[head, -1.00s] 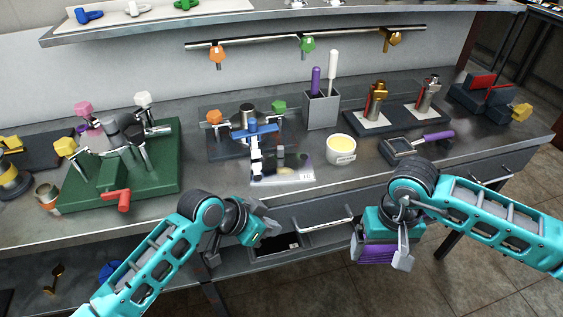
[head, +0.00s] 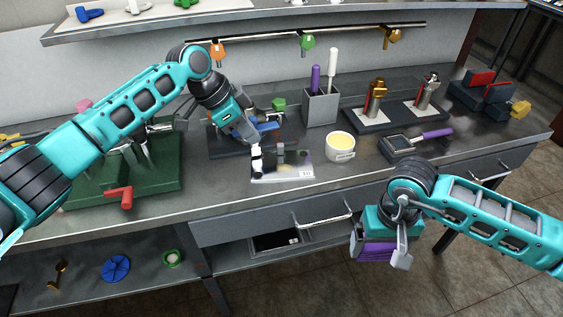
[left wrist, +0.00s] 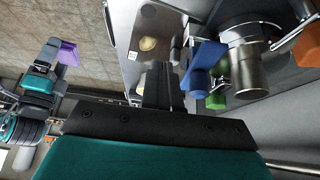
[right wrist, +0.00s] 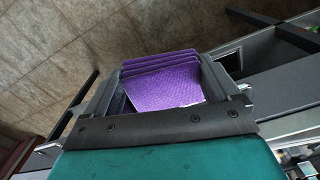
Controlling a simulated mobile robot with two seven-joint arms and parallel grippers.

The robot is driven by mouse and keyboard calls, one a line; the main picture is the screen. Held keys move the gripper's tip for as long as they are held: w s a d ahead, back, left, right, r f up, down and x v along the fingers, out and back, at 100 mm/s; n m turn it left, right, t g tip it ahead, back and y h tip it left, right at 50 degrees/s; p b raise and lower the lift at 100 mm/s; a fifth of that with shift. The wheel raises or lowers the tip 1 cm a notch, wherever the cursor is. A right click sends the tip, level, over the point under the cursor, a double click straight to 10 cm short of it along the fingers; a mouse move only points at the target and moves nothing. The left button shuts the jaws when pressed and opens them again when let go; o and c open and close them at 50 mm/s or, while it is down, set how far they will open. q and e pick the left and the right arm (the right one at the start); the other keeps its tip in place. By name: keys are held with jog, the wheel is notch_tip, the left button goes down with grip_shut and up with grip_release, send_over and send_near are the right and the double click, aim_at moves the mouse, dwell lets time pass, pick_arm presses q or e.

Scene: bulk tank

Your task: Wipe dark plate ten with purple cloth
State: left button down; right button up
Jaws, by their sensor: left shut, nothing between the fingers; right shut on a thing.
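A reflective plate (head: 285,172) with a small white label lies at the bench's front edge. It has a yellowish smudge or reflection and also shows in the left wrist view (left wrist: 128,30); its number is too small to read surely. A clamp with a blue handle (head: 268,127) stands at its rear left. My left gripper (head: 252,140) is shut and empty, over the clamp and the plate's left rear; its fingers show together in the left wrist view (left wrist: 160,85). My right gripper (head: 380,245) is shut on the folded purple cloth (right wrist: 165,90), in front of the bench.
A dark labelled panel (head: 275,242) lies below the bench top. A cream tub (head: 341,148) stands right of the plate, with a holder (head: 321,108) of purple and white handles behind. A green fixture (head: 150,185) is at left. The floor around my right gripper is clear.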

pick_arm(q)
jog(key=w, duration=0.1)
pick_arm(e)
jog(key=shift+f, duration=0.1)
pick_arm(q)
jog(key=b, duration=0.5)
send_over(257, 163)
jog(key=a, duration=0.2)
jog(key=f, duration=0.4)
jog(key=shift+s+d, duration=0.15)
jog(key=shift+s, duration=0.05)
pick_arm(e)
notch_tip(257, 163, down, 5)
pick_arm(q)
jog(key=shift+r, duration=0.1)
jog(key=shift+f+b, duration=0.9)
jog(key=shift+f, duration=1.1)
pick_arm(e)
jog(key=shift+f, duration=0.8)
pick_arm(q)
jog(key=shift+r, duration=0.1)
pick_arm(e)
jog(key=shift+r, duration=0.1)
pick_arm(q)
notch_tip(257, 163, up, 6)
jog(key=p, duration=0.6)
pick_arm(e)
notch_tip(257, 163, up, 6)
jog(key=shift+r, duration=0.1)
